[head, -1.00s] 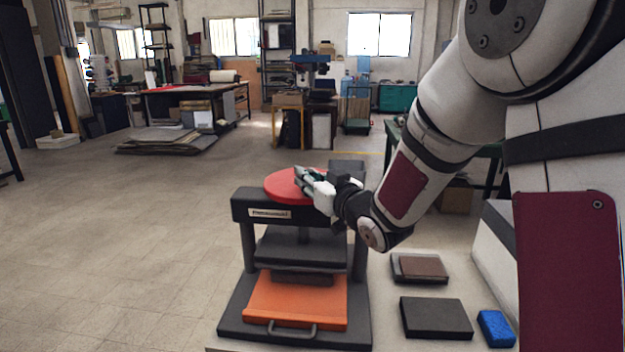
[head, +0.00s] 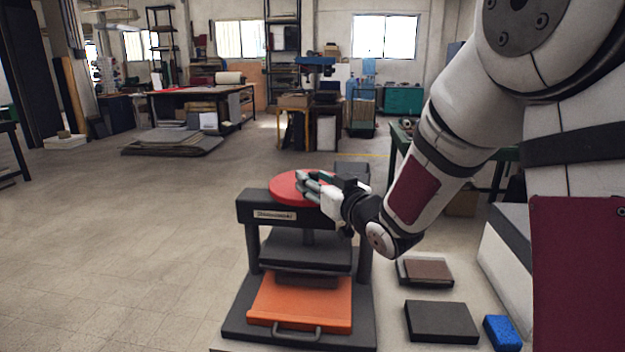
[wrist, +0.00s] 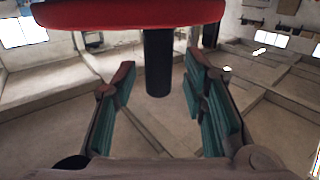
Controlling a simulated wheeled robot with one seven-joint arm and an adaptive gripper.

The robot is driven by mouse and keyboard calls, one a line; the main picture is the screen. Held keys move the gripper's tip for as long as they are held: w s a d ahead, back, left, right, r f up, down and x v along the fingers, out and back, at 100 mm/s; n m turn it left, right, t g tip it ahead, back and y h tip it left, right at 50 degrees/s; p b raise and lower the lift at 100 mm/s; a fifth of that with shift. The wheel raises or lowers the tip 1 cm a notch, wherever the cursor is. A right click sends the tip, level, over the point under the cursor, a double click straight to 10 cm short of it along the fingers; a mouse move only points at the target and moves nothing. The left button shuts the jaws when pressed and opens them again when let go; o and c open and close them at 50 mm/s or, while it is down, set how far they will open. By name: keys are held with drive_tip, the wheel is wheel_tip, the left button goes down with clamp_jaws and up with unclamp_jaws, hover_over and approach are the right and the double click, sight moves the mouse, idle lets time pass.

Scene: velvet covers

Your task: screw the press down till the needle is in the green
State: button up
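The press (head: 252,215) stands at lower centre in the head view, with a flat red wheel (head: 287,187) on top. Its dark platen (head: 303,252) hangs above an orange board (head: 300,305) with a front handle. A dark block (head: 307,281) lies on the board, just under the platen; I cannot tell whether they touch. My gripper (head: 305,182) is at the wheel's right side. In the wrist view my gripper (wrist: 160,88) is open, its green pads apart, with the red wheel (wrist: 130,13) above and the black screw (wrist: 158,62) beyond, between them. I see no needle or green zone.
To the press's right lie a brown block on a grey tray (head: 425,271), a dark slab (head: 441,321) and a blue block (head: 502,332). A dark box (head: 352,172) stands behind the press. The floor at left is clear.

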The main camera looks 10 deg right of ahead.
drive_tip(key=v, duration=0.6)
drive_tip(key=shift+s, duration=0.3)
drive_tip(key=shift+w, duration=0.1)
drive_tip(key=s+a+m+g+h+p, duration=0.2)
drive_tip(key=s+a+m+h+p, duration=0.1)
drive_tip(key=a+m+h+p, duration=1.15)
drive_tip(key=w+d+n, duration=0.1)
drive_tip(key=w+d, duration=0.2)
drive_tip(key=d, duration=0.1)
drive_tip(key=w+d+n+h, duration=0.1)
drive_tip(key=w+d, duration=0.2)
drive_tip(key=d, duration=0.1)
drive_tip(key=w+d+n+h+b, duration=0.1)
drive_tip(key=w+d, duration=0.3)
drive_tip(key=shift+d+r, duration=0.1)
